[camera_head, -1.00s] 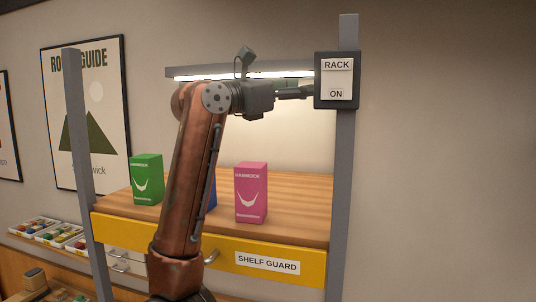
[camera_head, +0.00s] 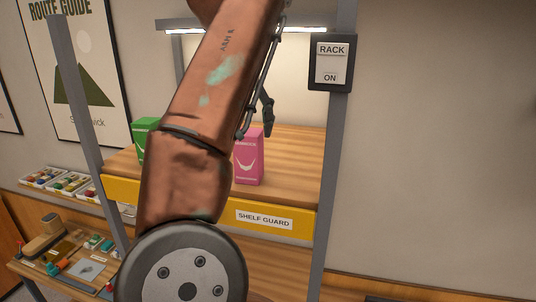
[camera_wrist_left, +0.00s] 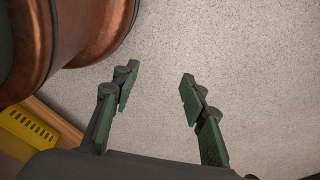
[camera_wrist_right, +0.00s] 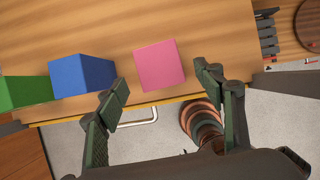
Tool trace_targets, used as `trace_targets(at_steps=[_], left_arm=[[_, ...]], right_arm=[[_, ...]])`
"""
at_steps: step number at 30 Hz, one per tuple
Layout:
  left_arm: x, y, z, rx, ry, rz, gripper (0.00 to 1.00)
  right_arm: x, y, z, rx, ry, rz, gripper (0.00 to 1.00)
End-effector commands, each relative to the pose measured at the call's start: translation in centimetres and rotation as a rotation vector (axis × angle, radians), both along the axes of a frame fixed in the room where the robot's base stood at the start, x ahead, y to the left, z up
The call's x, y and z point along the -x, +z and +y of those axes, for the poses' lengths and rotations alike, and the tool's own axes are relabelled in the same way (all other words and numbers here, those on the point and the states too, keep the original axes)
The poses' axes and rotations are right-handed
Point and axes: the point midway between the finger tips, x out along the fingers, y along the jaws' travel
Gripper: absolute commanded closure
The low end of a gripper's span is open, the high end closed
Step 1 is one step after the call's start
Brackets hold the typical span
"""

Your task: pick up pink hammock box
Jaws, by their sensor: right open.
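The pink hammock box (camera_head: 248,158) stands upright on the wooden shelf, partly behind my arm. Its pink top (camera_wrist_right: 160,66) shows in the right wrist view, seen from above. My right gripper (camera_wrist_right: 162,82) is open, with its two fingers spread to either side of the near part of the box in that picture. I see no finger touching the box, and the height gap is hard to judge. My left gripper (camera_wrist_left: 160,76) is open and empty in the left wrist view, with speckled grey floor behind it.
A blue box (camera_wrist_right: 82,75) and a green box (camera_wrist_right: 24,92) stand left of the pink one. A yellow shelf guard (camera_head: 215,212) runs along the shelf front. A grey post (camera_head: 334,180) with a rack switch (camera_head: 330,62) reading ON stands at the right.

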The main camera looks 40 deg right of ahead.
Motion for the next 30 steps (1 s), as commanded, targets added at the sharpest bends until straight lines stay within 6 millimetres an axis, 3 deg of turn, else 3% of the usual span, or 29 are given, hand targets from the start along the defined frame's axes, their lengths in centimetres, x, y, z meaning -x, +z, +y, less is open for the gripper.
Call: trace_targets(at_steps=[4, 12, 21, 30], left_arm=[[0.1, 0.0, 0.0, 0.000, 0.000, 0.000, 0.60], [1.3, 0.3, 0.0, 0.000, 0.003, 0.015, 0.60], [1.3, 1.3, 0.0, -0.001, 0.003, 0.015, 0.60], [0.6, 1.3, -0.1, 0.000, 0.002, 0.007, 0.60]], right_arm=[[0.1, -1.4, 1.0, -0.018, 0.037, 0.032, 0.38], [-0.6, -3.8, 0.1, -0.018, 0.034, 0.031, 0.38], [-1.7, -7.3, -1.2, -0.015, 0.033, 0.029, 0.38], [-1.8, -7.6, -1.3, -0.014, 0.032, 0.029, 0.39]])
